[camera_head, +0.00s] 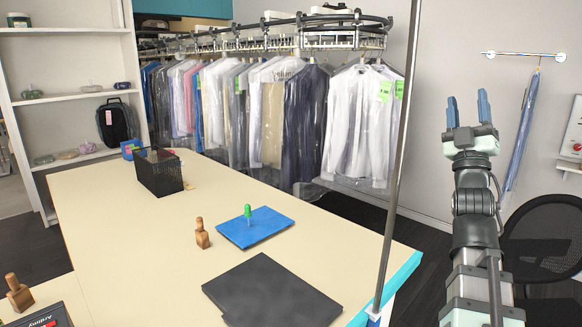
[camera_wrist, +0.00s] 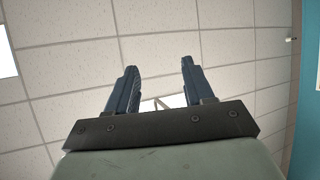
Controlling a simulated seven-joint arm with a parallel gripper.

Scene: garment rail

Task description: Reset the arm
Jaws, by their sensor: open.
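My gripper (camera_head: 468,108) is raised at the right of the head view, with its two blue fingers pointing up and apart. It is open, and nothing shows between the fingers. In the wrist view my gripper (camera_wrist: 158,85) also shows spread fingers, with the tiled ceiling (camera_wrist: 220,80) behind them. My arm stands nearly upright to the right of the counter (camera_head: 120,220), clear of it.
A thin metal pole (camera_head: 397,170) rises between counter and arm. A blue garment (camera_head: 522,130) hangs from a wall rail just right of my gripper. A black mesh chair (camera_head: 545,235) stands beside my arm. Bagged garments (camera_head: 270,120) hang behind the counter.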

